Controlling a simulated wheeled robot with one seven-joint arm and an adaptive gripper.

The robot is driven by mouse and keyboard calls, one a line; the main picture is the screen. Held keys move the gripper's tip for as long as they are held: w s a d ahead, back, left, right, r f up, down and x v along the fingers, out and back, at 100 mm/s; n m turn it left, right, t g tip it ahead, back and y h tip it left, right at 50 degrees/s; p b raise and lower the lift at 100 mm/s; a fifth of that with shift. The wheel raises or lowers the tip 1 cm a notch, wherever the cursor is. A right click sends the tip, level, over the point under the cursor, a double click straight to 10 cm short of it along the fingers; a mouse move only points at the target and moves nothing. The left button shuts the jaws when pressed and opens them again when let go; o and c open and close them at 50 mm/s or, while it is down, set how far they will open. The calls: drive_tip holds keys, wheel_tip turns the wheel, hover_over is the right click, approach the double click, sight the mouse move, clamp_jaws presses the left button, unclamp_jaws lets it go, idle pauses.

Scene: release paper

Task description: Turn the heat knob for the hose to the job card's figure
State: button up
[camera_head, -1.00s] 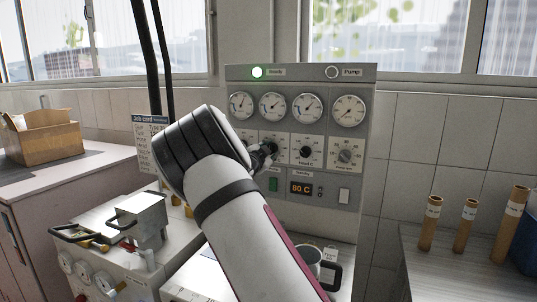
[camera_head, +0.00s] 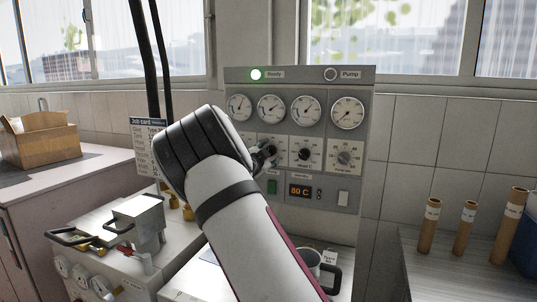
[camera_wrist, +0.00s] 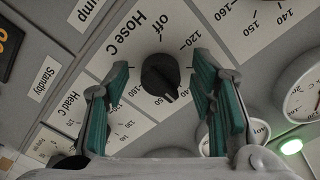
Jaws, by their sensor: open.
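The hose heat knob (camera_wrist: 160,75) is a round black knob on a white plate marked "Hose C", with "off" and figures around it. It sits between the two teal fingers of my open gripper (camera_wrist: 160,62), with a gap visible on each side. A pale mark on the knob points toward the bottom of the wrist view; the figure it meets is unclear. In the head view my gripper (camera_head: 265,155) is at the panel and mostly hides this knob. The job card (camera_head: 148,146) stands left of my arm, partly covered, its figures too small to read.
The grey control panel (camera_head: 357,187) carries several gauges, a lit green "Ready" lamp (camera_head: 256,74) and an "80 C" display (camera_head: 300,191). The "Head C" knob (camera_head: 305,154) and another knob (camera_head: 345,157) are to the right. Cardboard tubes (camera_head: 465,228) stand on the right bench.

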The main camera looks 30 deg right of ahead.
drive_tip(key=v, duration=1.2)
idle(0.3)
drive_tip(key=s+a+r+n+y, duration=0.2)
drive_tip(key=s+a+n+y, duration=1)
drive_tip(key=s+a+y, duration=0.4)
drive_tip(key=s+a+f+n+g+h, duration=0.1)
drive_tip(key=s+f+n+g, duration=0.1)
drive_tip(key=s, duration=1.1)
drive_tip(key=s+a+f+n+g, duration=0.1)
drive_tip(key=s+f+n+g, duration=0.2)
drive_tip(key=s, duration=1.1)
drive_tip(key=shift+f+n+g+h, duration=0.15)
drive_tip(key=shift+n+g+h, duration=0.3)
drive_tip(key=shift+n, duration=0.75)
drive_tip(key=shift+s, duration=0.1)
